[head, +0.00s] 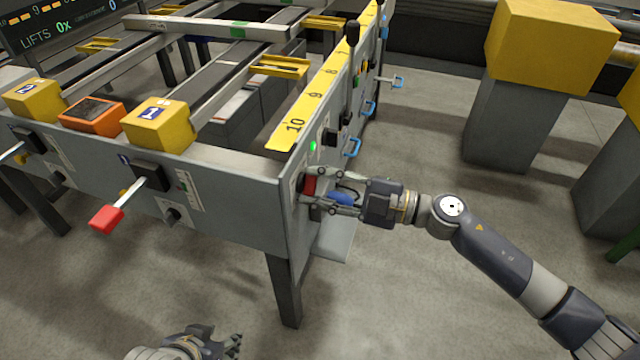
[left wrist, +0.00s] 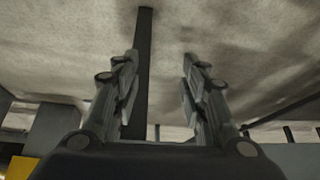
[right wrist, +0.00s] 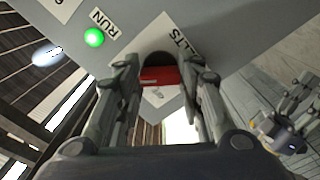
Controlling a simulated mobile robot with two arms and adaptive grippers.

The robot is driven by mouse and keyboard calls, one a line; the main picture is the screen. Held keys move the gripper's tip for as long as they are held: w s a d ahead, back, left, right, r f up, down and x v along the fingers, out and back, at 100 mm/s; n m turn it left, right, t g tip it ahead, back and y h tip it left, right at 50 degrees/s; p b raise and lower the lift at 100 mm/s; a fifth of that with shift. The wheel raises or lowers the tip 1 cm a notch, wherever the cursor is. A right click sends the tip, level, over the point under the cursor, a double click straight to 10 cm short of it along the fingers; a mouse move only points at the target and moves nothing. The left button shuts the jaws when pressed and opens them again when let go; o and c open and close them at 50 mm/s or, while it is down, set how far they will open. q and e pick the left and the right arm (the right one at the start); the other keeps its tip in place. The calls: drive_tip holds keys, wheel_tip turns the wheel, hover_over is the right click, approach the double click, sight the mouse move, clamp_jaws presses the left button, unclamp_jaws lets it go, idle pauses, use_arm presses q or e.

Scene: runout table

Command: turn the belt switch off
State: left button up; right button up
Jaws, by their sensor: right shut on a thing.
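The belt switch (head: 309,186) is a red handle on the grey side panel, close to the table's near corner. In the right wrist view its red bar (right wrist: 160,76) crosses a dark round mount, beside a partly hidden label ending in "LTS". My right gripper (head: 308,190) reaches in from the right and is shut on the red handle, one finger on each side. A green lamp (right wrist: 94,38) marked "RUN" is lit nearby. My left gripper (head: 232,345) is low at the bottom of the head view, away from the panel. In the left wrist view its fingers (left wrist: 158,75) are apart and empty.
The runout table (head: 235,215) fills the left. Its front has a red-tipped lever (head: 106,219) and yellow boxes (head: 158,124) on top. Blue handles (head: 353,147) and a black-knobbed lever (head: 352,34) line the side panel. Yellow-topped pillars (head: 548,45) stand at right; floor between is clear.

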use_arm(q)
drive_tip(key=w+d+r+t+h+b, duration=0.1)
drive_tip(key=w+d+r+t+b, duration=0.1)
drive_tip(key=w+r+t, duration=0.3)
drive_tip(key=w+d+r+t+h+b, duration=0.2)
drive_tip(key=w+r+t, duration=0.3)
drive_tip(key=w+r, duration=0.3)
drive_tip(key=shift+d+r+m+t, duration=0.3)
drive_tip(key=shift+d+r, duration=0.2)
drive_tip(key=shift+d, duration=0.25)
use_arm(e)
drive_tip(key=shift+f+n, duration=0.1)
drive_tip(key=shift+n, duration=8.2)
use_arm(q)
drive_tip(key=shift+w, duration=0.1)
use_arm(e)
drive_tip(key=o, duration=1.1)
drive_tip(key=shift+c, duration=0.2)
